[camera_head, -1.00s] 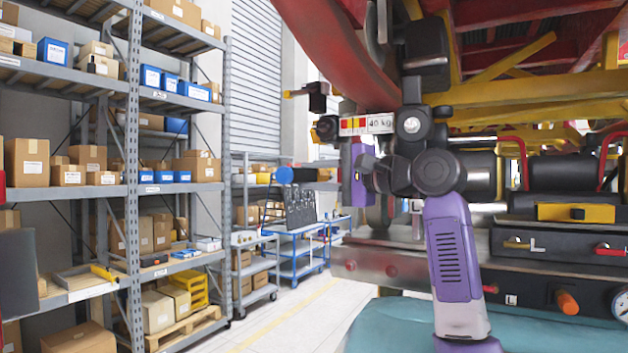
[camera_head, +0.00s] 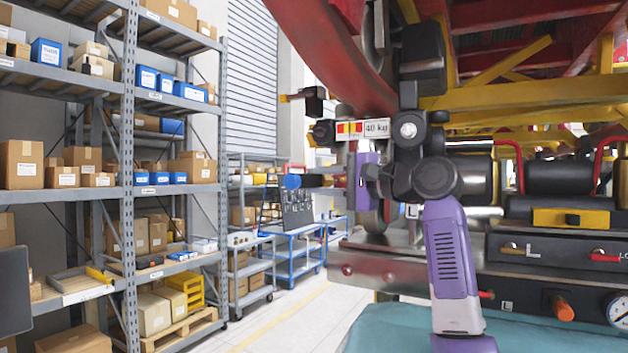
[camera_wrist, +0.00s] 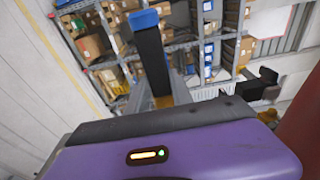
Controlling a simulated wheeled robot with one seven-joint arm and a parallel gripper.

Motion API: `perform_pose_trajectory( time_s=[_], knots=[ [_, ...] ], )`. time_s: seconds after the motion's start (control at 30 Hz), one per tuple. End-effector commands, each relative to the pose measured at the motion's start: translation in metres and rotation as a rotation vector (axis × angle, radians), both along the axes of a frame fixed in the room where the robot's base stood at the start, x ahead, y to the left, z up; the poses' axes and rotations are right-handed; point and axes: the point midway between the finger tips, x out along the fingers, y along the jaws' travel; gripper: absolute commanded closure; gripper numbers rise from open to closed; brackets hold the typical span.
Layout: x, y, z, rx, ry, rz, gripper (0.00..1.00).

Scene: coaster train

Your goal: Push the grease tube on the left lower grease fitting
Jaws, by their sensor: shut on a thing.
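My gripper (camera_head: 296,181) reaches left from my purple wrist in the head view. A dark bar with a blue end lies at it, round and blue in the head view; the bar (camera_wrist: 153,60) stands up from my purple hand in the wrist view. I take the held thing to be the grease tube, but its outline and the fingers are hard to tell apart. The blue end is in open air, apart from the train. The coaster train (camera_head: 520,235) is at the right. I cannot pick out the left lower grease fitting; my arm covers part of the train's side.
A red curved beam (camera_head: 335,50) hangs above my arm. A dark block (camera_head: 313,101) sticks out left beside a "40 kg" label (camera_head: 377,127). Tall shelves (camera_head: 128,180) stand left, and a blue trolley (camera_head: 297,252) behind. The floor (camera_head: 290,318) between is clear.

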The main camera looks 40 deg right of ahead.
Motion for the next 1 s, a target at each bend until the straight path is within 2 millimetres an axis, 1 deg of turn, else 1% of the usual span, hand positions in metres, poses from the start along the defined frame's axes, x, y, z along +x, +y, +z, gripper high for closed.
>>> perform_pose_trajectory(
  time_s=[0.3,0.5,0.7,1.0],
  knots=[
    [0.009,-0.027,0.001,0.001,-0.003,-0.001,1.00],
    [0.013,-0.038,0.002,0.001,-0.004,0.000,1.00],
    [0.015,-0.043,0.002,0.000,-0.004,0.001,1.00],
    [0.015,-0.044,0.002,0.000,-0.004,0.000,1.00]
  ],
)
